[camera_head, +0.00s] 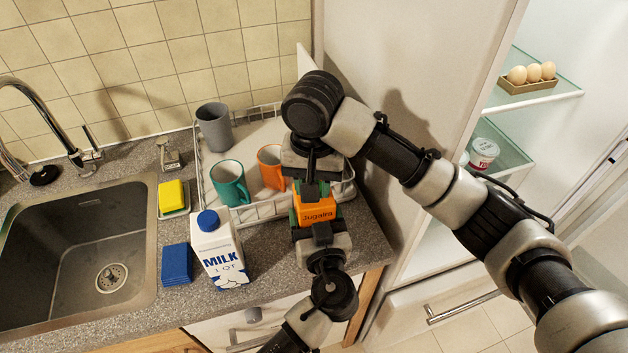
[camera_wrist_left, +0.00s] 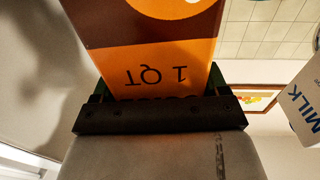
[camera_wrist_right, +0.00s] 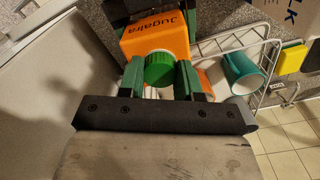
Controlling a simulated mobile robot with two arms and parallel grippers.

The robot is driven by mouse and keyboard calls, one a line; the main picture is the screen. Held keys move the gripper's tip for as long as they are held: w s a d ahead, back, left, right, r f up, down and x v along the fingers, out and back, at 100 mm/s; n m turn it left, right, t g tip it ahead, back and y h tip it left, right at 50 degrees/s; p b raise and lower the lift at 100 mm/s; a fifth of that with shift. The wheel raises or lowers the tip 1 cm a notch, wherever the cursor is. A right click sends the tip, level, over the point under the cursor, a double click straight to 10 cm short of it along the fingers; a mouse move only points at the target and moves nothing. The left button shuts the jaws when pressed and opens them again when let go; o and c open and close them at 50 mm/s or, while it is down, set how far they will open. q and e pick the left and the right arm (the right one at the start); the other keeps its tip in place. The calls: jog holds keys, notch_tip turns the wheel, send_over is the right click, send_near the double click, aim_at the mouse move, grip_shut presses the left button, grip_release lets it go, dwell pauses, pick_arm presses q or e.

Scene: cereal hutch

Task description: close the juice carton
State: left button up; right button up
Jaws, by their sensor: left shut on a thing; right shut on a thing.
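The orange juice carton (camera_head: 317,211), marked "Jugaira", is in the middle of the head view, above the counter's front right corner. My left gripper (camera_head: 316,222) is shut on its body from the front; the left wrist view shows the orange and brown side (camera_wrist_left: 150,60) between the green fingers. My right gripper (camera_head: 311,188) is above the carton's top. In the right wrist view its green fingers (camera_wrist_right: 160,78) are shut on the green cap (camera_wrist_right: 158,68), which is against the carton's orange top (camera_wrist_right: 155,40). Whether the cap is seated cannot be told.
A white milk carton (camera_head: 218,250) with a blue cap stands left of the juice. Behind are a dish rack (camera_head: 262,220) with a teal mug (camera_head: 229,183), an orange mug (camera_head: 270,167) and a grey cup (camera_head: 214,127). A sink (camera_head: 80,250) lies left; an open fridge (camera_head: 510,120) stands right.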

jog(key=m, duration=0.6)
jog(key=shift+w, duration=0.1)
jog(key=m, duration=0.3)
jog(key=shift+m, duration=0.4)
jog(key=m, duration=0.9)
jog(key=o, duration=0.9)
jog(key=shift+c, duration=0.3)
